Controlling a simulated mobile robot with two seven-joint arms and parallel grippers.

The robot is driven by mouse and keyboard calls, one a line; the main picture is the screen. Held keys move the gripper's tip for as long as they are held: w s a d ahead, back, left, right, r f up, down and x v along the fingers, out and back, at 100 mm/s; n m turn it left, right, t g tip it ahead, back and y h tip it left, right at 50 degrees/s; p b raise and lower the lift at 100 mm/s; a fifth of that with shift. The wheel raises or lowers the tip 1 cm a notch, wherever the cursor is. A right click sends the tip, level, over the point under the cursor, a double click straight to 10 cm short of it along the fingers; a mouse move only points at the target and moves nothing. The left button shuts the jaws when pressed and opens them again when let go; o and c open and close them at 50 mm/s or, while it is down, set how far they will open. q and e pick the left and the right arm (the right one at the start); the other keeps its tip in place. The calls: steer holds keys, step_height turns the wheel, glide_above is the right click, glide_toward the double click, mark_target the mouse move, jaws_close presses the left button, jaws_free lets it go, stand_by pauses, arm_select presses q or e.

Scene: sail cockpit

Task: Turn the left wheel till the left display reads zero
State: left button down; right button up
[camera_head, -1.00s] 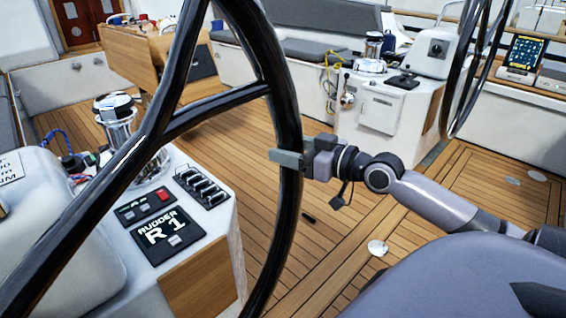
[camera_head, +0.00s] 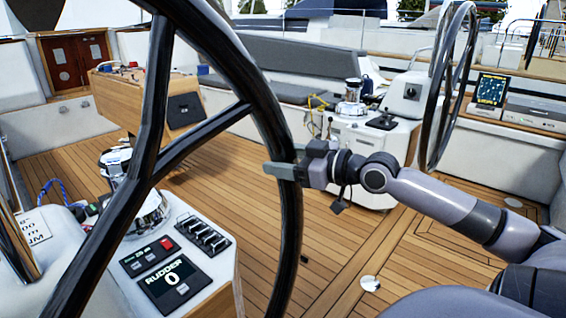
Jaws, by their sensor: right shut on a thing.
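The left wheel (camera_head: 262,92) is a large black ring with spokes, filling the left and middle of the head view. My right gripper (camera_head: 284,171) is shut on its rim at the right side, with the arm coming in from the right. The left display (camera_head: 172,284) is a black panel on the white console, and it reads "RUDDER 0". My left gripper is not in view.
A white console (camera_head: 212,268) with a row of black switches (camera_head: 203,234) and a chrome winch (camera_head: 148,210) stands behind the wheel. A second wheel (camera_head: 446,85) stands at the right. Wooden deck (camera_head: 235,165) lies open between.

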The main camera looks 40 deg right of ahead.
steer(key=shift+d+r, duration=0.1)
steer(key=shift+r, duration=0.05)
steer(key=o, duration=1.3)
steer(key=shift+o, duration=0.2)
steer(key=shift+s, duration=0.1)
steer(key=shift+s+d, duration=0.1)
steer(key=shift+s, duration=0.45)
steer(key=shift+b+v, duration=0.7)
steer(key=shift+v, duration=2.25)
